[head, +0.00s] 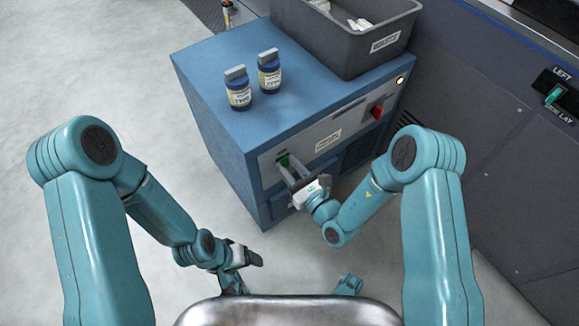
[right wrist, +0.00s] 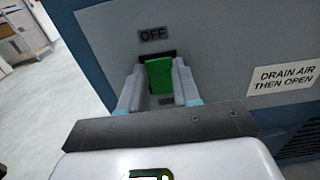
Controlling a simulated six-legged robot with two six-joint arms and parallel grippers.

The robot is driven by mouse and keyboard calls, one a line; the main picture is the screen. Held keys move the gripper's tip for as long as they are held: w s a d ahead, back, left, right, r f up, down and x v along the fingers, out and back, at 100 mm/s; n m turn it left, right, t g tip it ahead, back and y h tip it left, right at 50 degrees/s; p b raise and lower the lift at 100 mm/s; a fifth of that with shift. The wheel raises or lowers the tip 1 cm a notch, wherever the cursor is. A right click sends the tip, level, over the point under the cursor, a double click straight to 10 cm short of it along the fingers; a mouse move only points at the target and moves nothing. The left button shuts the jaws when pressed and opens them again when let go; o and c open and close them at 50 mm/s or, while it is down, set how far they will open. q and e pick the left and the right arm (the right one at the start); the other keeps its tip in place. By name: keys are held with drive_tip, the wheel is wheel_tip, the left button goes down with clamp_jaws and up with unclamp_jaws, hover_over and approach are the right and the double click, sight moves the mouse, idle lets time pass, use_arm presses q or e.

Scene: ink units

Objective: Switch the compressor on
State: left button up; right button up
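The compressor (head: 215,120) is a blue cabinet with a grey front panel. A green switch lever (right wrist: 159,76) stands in a dark slot on that panel, under an OFF label (right wrist: 153,34). It also shows in the head view (head: 284,160). A smaller label below the lever is mostly hidden. My right gripper (head: 291,171) is at the panel, with one finger on each side of the lever. In the right wrist view its fingers (right wrist: 160,88) appear to touch the lever's sides. My left gripper (head: 250,260) hangs low near my base, away from the compressor; its finger gap is unclear.
Two labelled blue jars (head: 254,82) and a grey bin (head: 345,40) stand on the compressor. A red switch (head: 377,112) and a pale round lamp (head: 400,80) are on its front. A "drain air then open" label (right wrist: 284,77) is beside the lever. Floor left is clear.

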drive_tip(key=shift+f+t+y+b, duration=0.5)
drive_tip(key=shift+f+t+b, duration=0.15)
drive_tip(key=shift+b, duration=0.6)
drive_tip(key=shift+s+r+t+y+b, duration=0.1)
drive_tip(key=shift+t+y+b, duration=0.2)
drive_tip(key=shift+t+b, duration=0.15)
drive_tip(key=shift+r, duration=0.15)
drive_tip(key=o, duration=1.1)
drive_tip(key=shift+c, duration=0.2)
drive_tip(key=shift+d, duration=0.1)
drive_tip(key=p+v, duration=0.3)
drive_tip(key=v, duration=1.3)
